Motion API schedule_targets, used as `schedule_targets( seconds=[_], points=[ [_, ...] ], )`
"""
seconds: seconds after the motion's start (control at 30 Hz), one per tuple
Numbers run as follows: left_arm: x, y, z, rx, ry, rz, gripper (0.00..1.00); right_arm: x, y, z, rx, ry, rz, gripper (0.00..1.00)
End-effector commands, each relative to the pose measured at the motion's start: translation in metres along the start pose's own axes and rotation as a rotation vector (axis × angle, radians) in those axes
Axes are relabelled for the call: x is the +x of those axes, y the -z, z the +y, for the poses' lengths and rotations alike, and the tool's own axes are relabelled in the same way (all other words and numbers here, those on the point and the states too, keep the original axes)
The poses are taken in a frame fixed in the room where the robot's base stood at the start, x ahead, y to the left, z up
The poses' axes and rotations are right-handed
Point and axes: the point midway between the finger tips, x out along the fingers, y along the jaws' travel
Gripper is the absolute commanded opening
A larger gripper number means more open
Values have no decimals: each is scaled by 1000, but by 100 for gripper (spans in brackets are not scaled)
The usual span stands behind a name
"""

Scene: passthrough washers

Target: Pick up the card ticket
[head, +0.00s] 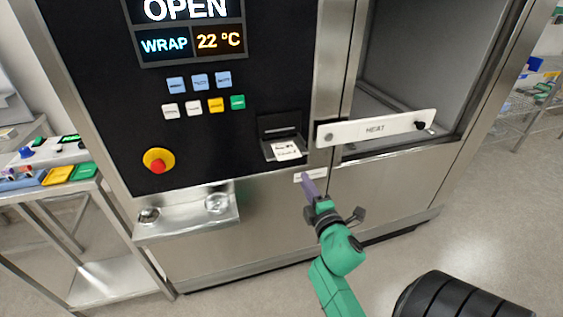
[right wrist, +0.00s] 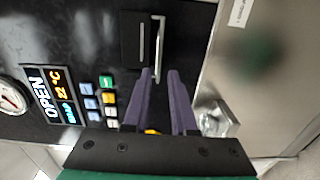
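The card ticket (head: 286,151) is a small white card with dark print, sticking out of a black slot unit (head: 279,126) on the machine's front. In the right wrist view the ticket (right wrist: 158,45) shows nearly edge-on as a thin pale strip. My right gripper (head: 307,184) has purple fingers and is below and slightly right of the ticket in the head view. In the right wrist view its fingers (right wrist: 160,74) are apart, and the strip's lower end shows between the tips. I cannot tell whether either finger touches it. My left gripper is not in view.
A white HEAT bar (head: 375,129) crosses the open chamber right of the slot. A red emergency button (head: 158,161) and a metal shelf (head: 186,217) are to the left. Coloured buttons (head: 216,105) sit above. A side table (head: 50,190) stands at far left.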

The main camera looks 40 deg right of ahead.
Motion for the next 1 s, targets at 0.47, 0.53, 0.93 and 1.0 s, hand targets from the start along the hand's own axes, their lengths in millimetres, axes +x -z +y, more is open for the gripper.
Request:
schedule_targets(
  seconds=[0.47,0.53,0.93,1.0],
  points=[
    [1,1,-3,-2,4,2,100,68,0,7,-10,-15,-1,25],
    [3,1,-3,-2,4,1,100,80,0,7,-10,-15,0,25],
    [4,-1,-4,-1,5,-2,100,100,-1,7,-6,-11,-1,25],
    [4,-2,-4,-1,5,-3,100,100,-1,7,-6,-11,-1,23]
  ],
)
